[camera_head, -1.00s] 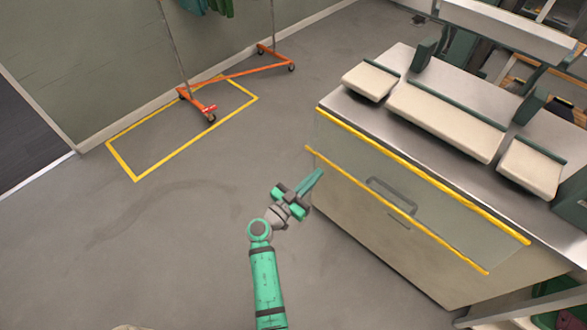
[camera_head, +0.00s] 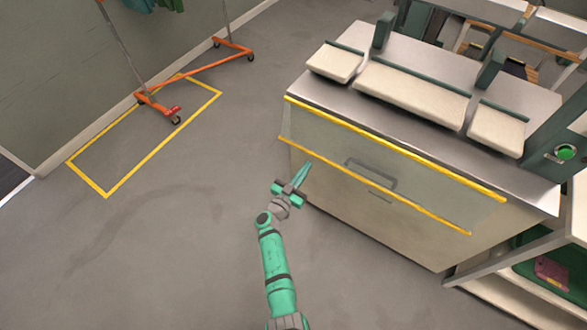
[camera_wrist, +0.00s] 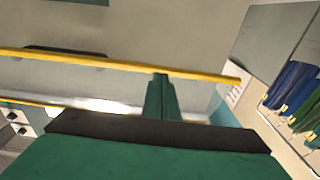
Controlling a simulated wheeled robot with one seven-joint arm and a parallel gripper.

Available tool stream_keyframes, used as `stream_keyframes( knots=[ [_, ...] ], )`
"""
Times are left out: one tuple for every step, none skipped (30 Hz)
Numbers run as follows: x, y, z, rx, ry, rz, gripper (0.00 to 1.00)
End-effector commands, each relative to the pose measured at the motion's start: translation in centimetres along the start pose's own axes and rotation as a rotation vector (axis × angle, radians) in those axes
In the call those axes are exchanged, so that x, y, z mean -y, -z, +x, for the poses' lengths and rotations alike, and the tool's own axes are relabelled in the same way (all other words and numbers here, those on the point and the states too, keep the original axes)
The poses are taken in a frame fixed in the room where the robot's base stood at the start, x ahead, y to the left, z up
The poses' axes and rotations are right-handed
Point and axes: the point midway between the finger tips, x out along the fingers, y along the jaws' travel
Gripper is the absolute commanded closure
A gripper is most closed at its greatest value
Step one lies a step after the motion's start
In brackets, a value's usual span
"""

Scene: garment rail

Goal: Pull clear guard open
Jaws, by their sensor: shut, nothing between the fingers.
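The clear guard (camera_head: 330,132) is a see-through panel with yellow upper and lower edges, sloping across the front of the workstation. A grey bar handle (camera_head: 372,172) shows in the guard area; I cannot tell whether it is fixed to the guard or to the cabinet behind. My gripper (camera_head: 306,168) is shut and empty, with its tips close to the left part of the lower yellow edge. In the wrist view my shut fingers (camera_wrist: 161,82) reach up to a yellow edge strip (camera_wrist: 120,64); I cannot tell whether they touch it.
The workstation top (camera_head: 310,85) carries cream pads (camera_head: 410,92). A green button (camera_head: 565,152) is at right, above a low shelf (camera_head: 520,290). An orange-footed garment rail (camera_head: 195,74) stands by a yellow floor rectangle (camera_head: 90,183).

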Motion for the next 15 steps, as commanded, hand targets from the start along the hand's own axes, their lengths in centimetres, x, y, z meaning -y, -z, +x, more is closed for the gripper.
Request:
stream_keyframes(
  knots=[
    [-0.5, -0.3, 0.5, 0.001, -0.007, -0.002, 1.0],
    [-0.7, -0.5, 0.7, 0.001, -0.009, -0.002, 1.0],
    [-0.8, -0.7, 0.9, 0.001, -0.011, -0.002, 1.0],
    [-0.9, -0.8, 1.1, 0.001, -0.012, -0.003, 1.0],
    [-1.0, -0.9, 1.2, 0.0, -0.012, -0.003, 1.0],
    [-1.1, -1.0, 1.3, 0.0, -0.013, -0.002, 1.0],
    [-1.1, -1.1, 1.4, 0.0, -0.014, -0.002, 1.0],
    [-1.2, -1.1, 1.5, 0.0, -0.014, -0.002, 1.0],
    [-1.2, -1.2, 1.6, 0.0, -0.014, -0.001, 1.0],
    [-1.2, -1.3, 1.6, 0.0, -0.015, -0.001, 1.0],
    [-1.2, -1.3, 1.6, 0.0, -0.015, -0.001, 1.0],
    [-1.2, -1.3, 1.6, 0.0, -0.014, -0.001, 1.0],
    [-1.2, -1.3, 1.6, 0.0, -0.014, -0.001, 1.0],
    [-1.2, -1.3, 1.6, 0.0, -0.014, -0.001, 1.0],
    [-1.2, -1.3, 1.6, 0.0, -0.014, -0.001, 1.0]
  ],
)
